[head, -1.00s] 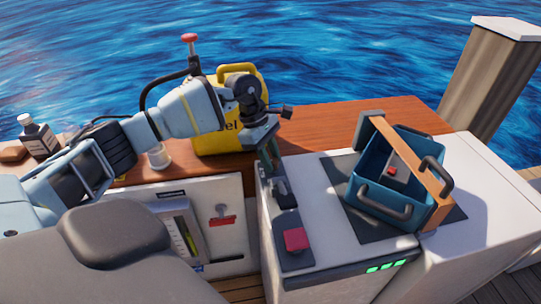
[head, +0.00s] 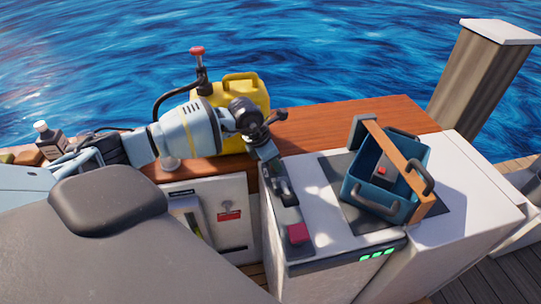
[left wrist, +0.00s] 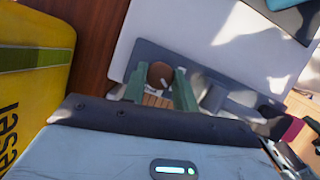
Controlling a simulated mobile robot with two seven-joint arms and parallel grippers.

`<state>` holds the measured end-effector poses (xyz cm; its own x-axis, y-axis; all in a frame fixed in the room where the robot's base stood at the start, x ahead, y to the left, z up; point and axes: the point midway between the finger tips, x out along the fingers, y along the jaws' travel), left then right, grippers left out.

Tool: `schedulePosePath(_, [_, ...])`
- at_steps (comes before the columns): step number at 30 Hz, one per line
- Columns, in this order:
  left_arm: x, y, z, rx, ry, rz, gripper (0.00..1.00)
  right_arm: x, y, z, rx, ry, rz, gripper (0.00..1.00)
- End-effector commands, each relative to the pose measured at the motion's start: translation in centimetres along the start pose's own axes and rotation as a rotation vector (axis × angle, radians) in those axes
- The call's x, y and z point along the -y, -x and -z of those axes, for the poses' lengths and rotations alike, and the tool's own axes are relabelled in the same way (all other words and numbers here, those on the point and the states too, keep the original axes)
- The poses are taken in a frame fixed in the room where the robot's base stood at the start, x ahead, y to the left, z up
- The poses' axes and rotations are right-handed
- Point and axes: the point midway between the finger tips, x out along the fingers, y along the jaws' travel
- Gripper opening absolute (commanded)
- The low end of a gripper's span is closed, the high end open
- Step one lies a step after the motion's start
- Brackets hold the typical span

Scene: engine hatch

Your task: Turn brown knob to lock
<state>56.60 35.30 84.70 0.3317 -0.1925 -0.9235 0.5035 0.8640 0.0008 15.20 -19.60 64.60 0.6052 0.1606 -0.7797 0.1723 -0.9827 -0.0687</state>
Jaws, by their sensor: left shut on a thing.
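The brown knob (left wrist: 160,75) shows in the left wrist view as a round brown top on the dark grey panel strip (left wrist: 195,66). My left gripper (left wrist: 158,92) has its green fingers on either side of the knob, closed on it. In the head view my left gripper (head: 274,172) points down at the far end of the same strip. It hides the knob there. My right gripper is in neither view.
A dark red square knob (head: 298,233) sits at the strip's near end, with a black handle (head: 284,194) between. A blue crate (head: 372,195) stands to the right. A yellow fuel can (head: 245,92) stands close behind my left arm.

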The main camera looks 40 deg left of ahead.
Motion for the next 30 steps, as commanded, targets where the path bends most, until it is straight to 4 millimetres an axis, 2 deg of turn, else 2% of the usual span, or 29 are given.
schedulePosePath(1, [0.1,0.6,-0.4,0.006,0.039,-0.019,0.06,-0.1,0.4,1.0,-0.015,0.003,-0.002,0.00])
schedulePosePath(15, [0.3,0.5,-0.5,0.006,0.403,-0.168,0.06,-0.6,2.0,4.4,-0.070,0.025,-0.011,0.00])
schedulePosePath(22, [0.3,0.3,-0.3,0.003,0.507,-0.211,0.06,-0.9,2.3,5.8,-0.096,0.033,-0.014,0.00])
schedulePosePath(30, [0.3,0.1,-0.2,0.001,0.557,-0.230,0.06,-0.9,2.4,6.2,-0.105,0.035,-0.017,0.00])
